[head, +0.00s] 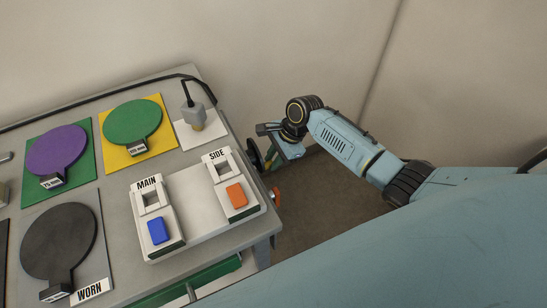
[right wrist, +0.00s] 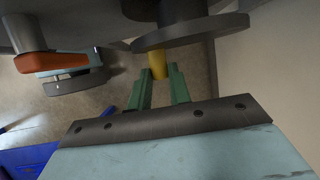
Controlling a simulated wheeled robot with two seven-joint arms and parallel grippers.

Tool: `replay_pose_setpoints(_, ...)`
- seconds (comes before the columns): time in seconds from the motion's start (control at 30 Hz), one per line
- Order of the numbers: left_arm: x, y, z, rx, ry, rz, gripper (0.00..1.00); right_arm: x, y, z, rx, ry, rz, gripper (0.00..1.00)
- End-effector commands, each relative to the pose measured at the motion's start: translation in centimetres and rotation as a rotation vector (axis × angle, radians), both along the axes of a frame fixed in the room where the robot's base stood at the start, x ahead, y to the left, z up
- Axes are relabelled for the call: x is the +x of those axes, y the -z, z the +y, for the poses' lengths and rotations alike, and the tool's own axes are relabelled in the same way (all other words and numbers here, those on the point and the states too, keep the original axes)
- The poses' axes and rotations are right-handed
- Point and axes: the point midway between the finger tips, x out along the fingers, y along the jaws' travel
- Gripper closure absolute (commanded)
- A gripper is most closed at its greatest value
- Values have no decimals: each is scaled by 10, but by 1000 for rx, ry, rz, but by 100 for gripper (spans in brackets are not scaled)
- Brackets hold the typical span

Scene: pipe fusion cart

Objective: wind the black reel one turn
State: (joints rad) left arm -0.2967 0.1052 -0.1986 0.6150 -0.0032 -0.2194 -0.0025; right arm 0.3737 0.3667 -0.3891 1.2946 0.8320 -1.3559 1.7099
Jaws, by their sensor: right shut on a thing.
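The black reel (head: 254,155) is mounted on the right side of the cart. In the right wrist view its dark disc (right wrist: 190,32) is at the top, with a yellow handle (right wrist: 158,66) sticking out from it. My right gripper (head: 270,164) is beside the reel. In the right wrist view its green fingers (right wrist: 160,84) are on both sides of the yellow handle and closed on it. In the head view the reel is seen edge-on and partly hidden by the gripper. My left gripper is not in view.
The grey cart top (head: 110,190) holds a MAIN and SIDE switch panel (head: 192,222), purple, green and black paddles, and a grey tool (head: 193,114) on a white pad. An orange knob (head: 276,196) sticks out from the cart's side near the reel. Floor to the right is clear.

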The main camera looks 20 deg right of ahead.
Motion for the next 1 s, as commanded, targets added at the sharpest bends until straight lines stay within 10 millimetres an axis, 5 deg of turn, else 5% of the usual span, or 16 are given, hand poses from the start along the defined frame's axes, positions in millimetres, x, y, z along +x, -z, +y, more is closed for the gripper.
replay_pose_setpoints(0.37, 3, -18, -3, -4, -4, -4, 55, -2, -1, 0, 3, 1, -52, 100)
replay_pose_setpoints(0.63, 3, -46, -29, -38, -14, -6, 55, -3, 6, 1, 10, 1, -222, 100)
replay_pose_setpoints(1.0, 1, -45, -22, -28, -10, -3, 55, 2, 19, 0, 17, 0, -486, 100)
